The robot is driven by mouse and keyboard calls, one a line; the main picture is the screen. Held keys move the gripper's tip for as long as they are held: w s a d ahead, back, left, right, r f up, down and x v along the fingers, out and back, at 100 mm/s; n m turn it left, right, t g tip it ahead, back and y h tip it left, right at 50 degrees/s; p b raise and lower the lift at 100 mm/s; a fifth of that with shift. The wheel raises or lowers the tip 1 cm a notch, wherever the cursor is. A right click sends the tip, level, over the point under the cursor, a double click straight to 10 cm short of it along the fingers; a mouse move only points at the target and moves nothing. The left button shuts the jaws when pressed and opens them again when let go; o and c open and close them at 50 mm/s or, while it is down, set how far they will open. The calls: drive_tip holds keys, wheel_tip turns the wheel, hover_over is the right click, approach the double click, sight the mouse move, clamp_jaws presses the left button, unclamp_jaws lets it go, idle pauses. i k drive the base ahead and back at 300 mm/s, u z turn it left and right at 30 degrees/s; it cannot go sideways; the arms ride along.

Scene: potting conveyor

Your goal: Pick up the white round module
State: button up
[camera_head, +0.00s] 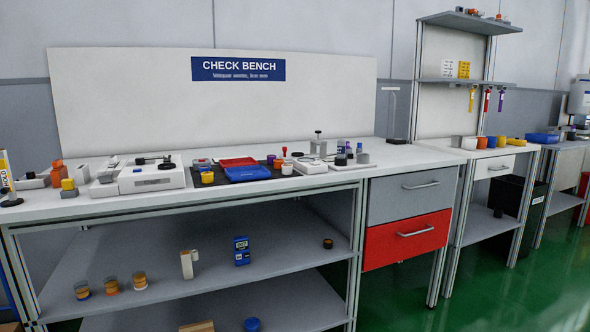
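I cannot tell for sure which item is the white round module. One small whitish round piece (287,168) stands on the check bench, right of the blue tray (248,173). A whitish cup-like piece (469,143) stands in a row of coloured pieces on the smaller bench to the right. A light grey round piece (363,158) is near the right end of the check bench. All are small in the picture, and their details are unclear. My gripper is not in view.
The check bench (330,180) holds a white device (152,178) at left, a red tray (238,162) and a small stand (318,147). Its lower shelf (200,265) holds jars and a blue box (241,251). A grey drawer and a red drawer (407,240) are shut.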

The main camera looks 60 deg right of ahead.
sight(286, 168)
drive_tip(key=z, duration=0.65)
drive_tip(key=i, duration=0.75)
drive_tip(key=z, duration=0.75)
